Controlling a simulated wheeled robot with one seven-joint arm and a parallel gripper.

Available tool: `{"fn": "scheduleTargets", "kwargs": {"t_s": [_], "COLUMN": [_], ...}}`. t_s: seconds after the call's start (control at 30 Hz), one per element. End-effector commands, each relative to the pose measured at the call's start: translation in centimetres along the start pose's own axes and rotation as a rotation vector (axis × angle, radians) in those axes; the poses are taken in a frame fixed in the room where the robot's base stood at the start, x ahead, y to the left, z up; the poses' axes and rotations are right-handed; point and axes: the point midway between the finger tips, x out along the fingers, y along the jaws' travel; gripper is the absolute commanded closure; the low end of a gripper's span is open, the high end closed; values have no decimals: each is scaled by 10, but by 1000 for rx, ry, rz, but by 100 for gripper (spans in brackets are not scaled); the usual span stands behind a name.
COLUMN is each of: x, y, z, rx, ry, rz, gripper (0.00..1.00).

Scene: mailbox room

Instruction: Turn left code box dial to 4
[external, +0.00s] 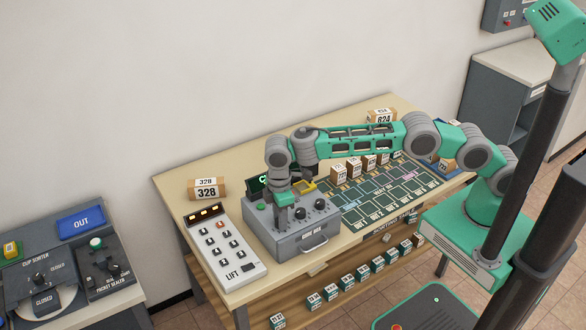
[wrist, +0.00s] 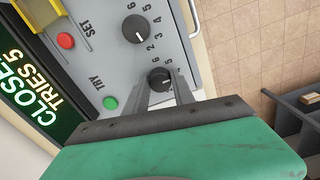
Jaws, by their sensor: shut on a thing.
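The grey code box (external: 293,243) stands on the table in the external view. Its face fills the upper middle of the wrist view. A black dial (wrist: 160,79) with numbers around it sits between my gripper's (wrist: 162,88) fingers, which are shut on it. I cannot read which number its mark points to. A second black dial (wrist: 136,29) is higher up in the wrist view, apart from the fingers, with a pale mark pointing downward. In the external view my gripper (external: 291,213) reaches down onto the box and hides part of its face.
Beside the dials are a red SET button (wrist: 65,41) and a green TRY button (wrist: 110,103). A dark display (wrist: 32,100) reads CLOSED, TRIES 5. A white LIFT keypad (external: 226,250) stands left of the box; a green grid board (external: 385,200) lies right of it.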

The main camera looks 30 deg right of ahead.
Motion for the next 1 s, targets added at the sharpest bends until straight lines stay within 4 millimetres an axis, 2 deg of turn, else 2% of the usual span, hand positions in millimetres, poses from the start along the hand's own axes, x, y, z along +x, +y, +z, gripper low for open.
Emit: {"fn": "scheduleTargets", "kwargs": {"t_s": [0.2, 0.23, 0.47, 0.77, 0.87, 1.0], "x": [-3, -3, -2, -3, -16, -45], "y": [1, 1, 0, 0, 0, 0], "z": [-2, -2, -1, -1, -2, -2], "rx": [0, 1, 1, 2, 2, 1], "ry": [8, 8, 4, 3, 6, 8], "rz": [3, 3, 2, 1, 2, 3], "gripper": [100, 68, 50, 48, 48, 48]}}
